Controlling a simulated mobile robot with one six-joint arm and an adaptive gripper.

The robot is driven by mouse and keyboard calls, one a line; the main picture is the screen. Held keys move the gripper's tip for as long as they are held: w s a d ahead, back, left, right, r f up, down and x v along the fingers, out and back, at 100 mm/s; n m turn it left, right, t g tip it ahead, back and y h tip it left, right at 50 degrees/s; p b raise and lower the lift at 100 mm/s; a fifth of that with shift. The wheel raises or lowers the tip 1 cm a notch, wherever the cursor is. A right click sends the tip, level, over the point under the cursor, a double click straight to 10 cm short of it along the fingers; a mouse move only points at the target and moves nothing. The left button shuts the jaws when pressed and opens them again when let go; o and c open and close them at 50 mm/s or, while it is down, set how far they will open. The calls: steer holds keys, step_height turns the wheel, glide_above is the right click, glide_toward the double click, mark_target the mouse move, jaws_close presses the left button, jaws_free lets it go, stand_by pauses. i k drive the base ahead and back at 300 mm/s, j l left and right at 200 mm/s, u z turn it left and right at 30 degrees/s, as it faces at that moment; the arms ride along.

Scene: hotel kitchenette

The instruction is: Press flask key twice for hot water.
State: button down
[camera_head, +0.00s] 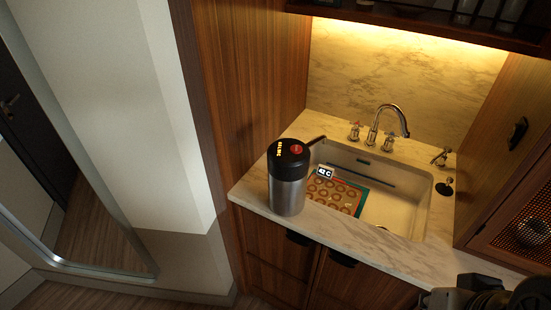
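The flask (288,195) stands upright on the left part of the marble counter, beside the sink. It has a brushed steel body and a black lid. A red round key (297,149) shows on top of the lid, and small glowing orange marks (280,148) run along the lid's left side. A dark spout-like piece (316,140) juts out to the right behind the lid. A small label reading "42 C" (324,172) shows right of the flask. A dark part of my arm shows at the lower right, well apart from the flask; I cannot make out my gripper's fingers.
The white sink (403,205) holds a patterned brown board or mat (335,195). A chrome faucet (376,120) with handles stands behind it. A wooden wall (245,70) rises left of the counter, and a shelf (420,28) hangs above. The counter's front strip (350,238) is clear.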

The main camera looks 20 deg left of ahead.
mark_target(296, 149)
steer(key=u, duration=0.95)
